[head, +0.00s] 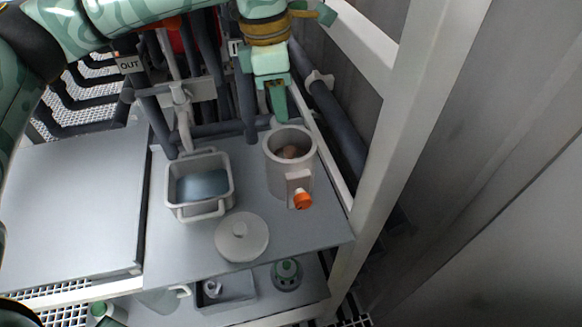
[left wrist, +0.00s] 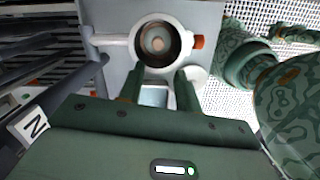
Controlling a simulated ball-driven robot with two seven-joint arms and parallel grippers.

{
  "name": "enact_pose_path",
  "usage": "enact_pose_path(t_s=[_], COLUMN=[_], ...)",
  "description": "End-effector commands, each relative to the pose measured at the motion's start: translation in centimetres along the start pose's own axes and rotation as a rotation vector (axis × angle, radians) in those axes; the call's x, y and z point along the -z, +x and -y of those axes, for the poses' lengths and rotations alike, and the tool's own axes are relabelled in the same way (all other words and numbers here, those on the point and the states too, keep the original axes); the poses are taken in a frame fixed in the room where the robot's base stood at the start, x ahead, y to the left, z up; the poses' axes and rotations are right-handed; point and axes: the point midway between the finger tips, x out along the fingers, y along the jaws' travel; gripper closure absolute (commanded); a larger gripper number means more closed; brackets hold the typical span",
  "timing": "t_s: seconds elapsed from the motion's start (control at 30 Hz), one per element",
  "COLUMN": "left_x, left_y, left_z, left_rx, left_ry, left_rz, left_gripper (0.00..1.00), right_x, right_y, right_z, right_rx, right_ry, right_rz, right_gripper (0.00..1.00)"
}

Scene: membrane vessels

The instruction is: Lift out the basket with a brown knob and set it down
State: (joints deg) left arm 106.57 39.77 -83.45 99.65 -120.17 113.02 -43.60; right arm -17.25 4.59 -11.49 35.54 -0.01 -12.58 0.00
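A light grey round vessel (head: 272,165) stands open on the grey shelf, with an orange knob (head: 303,200) low on its front. Inside it a brown knob (head: 290,152) shows; the basket under it is hidden in the dark interior. In the left wrist view, the vessel (left wrist: 182,40) shows from above with the brown knob (left wrist: 158,43) in its middle. My left gripper (head: 278,112) is above and behind the vessel's rim, pointing down, apart from the knob. In the left wrist view its two fingers (left wrist: 159,86) are spread with nothing between them. My right gripper is not in view.
A round lid (head: 242,238) lies in front of the vessel. A square basin (head: 218,208) with bluish content is left, under a tap (head: 182,115). A white frame post (head: 385,160) rises right. A lower shelf holds a tray (head: 225,297) and a green-topped item (head: 286,272).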

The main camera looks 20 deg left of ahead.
Motion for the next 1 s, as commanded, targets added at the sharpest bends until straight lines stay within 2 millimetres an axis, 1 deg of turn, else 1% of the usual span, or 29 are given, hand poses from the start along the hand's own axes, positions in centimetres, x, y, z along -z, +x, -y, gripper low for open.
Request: enact_pose_path(t_s=[0.03, 0.13, 0.23, 0.47, 0.7, 0.8, 0.97, 1.0], left_x=[0.1, 0.1, 0.0, 0.0, -0.1, -0.1, -0.1, -0.1], left_y=[2.1, 4.2, 5.6, 7.0, 11.1, 11.6, 11.3, 11.3], left_z=[-0.1, -0.1, 0.0, -0.1, -0.4, -0.3, -0.3, -0.3], left_rx=[0.008, 0.006, 0.005, 0.002, 0.006, 0.002, -0.001, -0.001], left_ry=[0.000, 0.000, -0.001, 0.000, -0.001, 0.000, 0.000, 0.000], left_rz=[-0.003, -0.002, -0.001, 0.000, -0.002, 0.000, 0.001, 0.001], left_gripper=[0.66, 0.66, 0.66, 0.66, 0.66, 0.66, 0.66, 0.72], right_x=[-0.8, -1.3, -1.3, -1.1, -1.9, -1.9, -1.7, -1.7], right_y=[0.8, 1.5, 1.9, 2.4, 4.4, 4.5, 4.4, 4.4], right_z=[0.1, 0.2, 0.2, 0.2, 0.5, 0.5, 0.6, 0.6], right_rx=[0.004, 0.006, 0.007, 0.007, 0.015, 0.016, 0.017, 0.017], right_ry=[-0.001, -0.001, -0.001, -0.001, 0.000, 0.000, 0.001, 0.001], right_rz=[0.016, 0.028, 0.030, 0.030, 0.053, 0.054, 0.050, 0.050], right_gripper=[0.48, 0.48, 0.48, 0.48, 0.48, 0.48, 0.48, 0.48])
